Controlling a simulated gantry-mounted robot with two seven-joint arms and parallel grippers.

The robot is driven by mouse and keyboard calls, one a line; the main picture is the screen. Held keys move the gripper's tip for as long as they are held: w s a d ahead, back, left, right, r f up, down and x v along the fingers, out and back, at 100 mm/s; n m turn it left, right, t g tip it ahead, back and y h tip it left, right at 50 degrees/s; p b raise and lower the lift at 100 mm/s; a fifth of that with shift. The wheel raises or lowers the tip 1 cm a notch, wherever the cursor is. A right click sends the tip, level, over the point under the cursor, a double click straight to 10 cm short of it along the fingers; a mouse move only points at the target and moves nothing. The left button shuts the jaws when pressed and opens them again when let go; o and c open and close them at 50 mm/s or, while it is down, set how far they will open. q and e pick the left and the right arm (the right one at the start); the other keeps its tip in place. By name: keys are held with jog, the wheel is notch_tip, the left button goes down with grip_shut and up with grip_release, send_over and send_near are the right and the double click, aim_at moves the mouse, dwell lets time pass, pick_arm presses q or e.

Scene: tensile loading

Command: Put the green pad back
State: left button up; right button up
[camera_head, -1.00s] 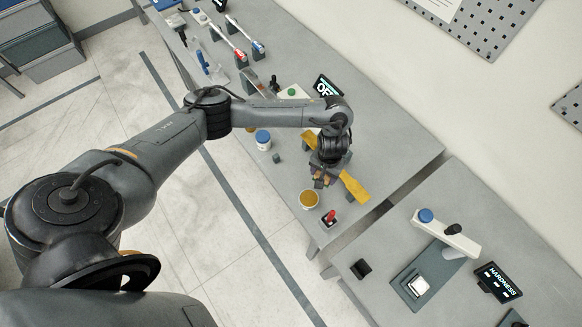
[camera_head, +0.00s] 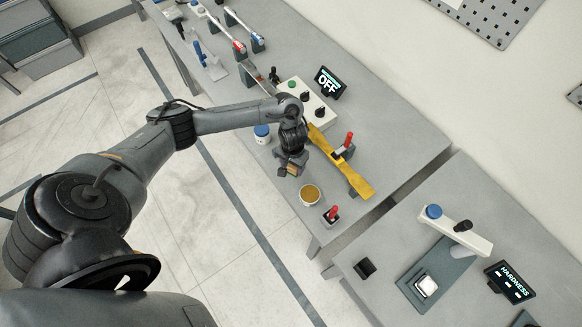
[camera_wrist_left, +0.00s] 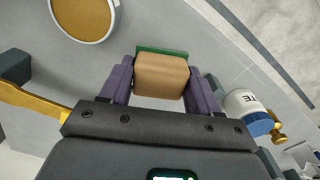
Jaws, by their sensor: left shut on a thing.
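The green pad (camera_wrist_left: 160,51) shows in the left wrist view as a thin green layer on the far side of a tan block (camera_wrist_left: 160,75). My left gripper (camera_wrist_left: 160,80) is shut on this block, with one purple finger on each side. In the head view my left gripper (camera_head: 290,170) hangs over the bench, left of the yellow dog-bone bar (camera_head: 325,145) and just above-left of a round dish. The held block is small and only partly visible there. My right gripper is not in view.
The white dish with mustard-coloured contents (camera_head: 310,196) sits near the bench edge. A white jar with a blue lid (camera_head: 262,134) stands left. A control box (camera_head: 305,100) and OFF display (camera_head: 328,82) stand behind.

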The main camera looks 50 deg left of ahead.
aim_at(291, 169)
pick_arm(q)
jog(key=shift+a+f, duration=0.25)
jog(key=shift+a, duration=0.05)
jog(key=shift+f+b, duration=0.35)
jog(key=shift+f, duration=1.6)
jog(key=o, duration=1)
jog(key=shift+f, duration=0.15)
jog(key=shift+r, duration=0.5)
notch_tip(291, 169, up, 11)
jog(key=p, duration=0.3)
jog(key=shift+r+p, duration=0.2)
jog(key=shift+p, duration=0.2)
jog(key=shift+s, duration=0.1)
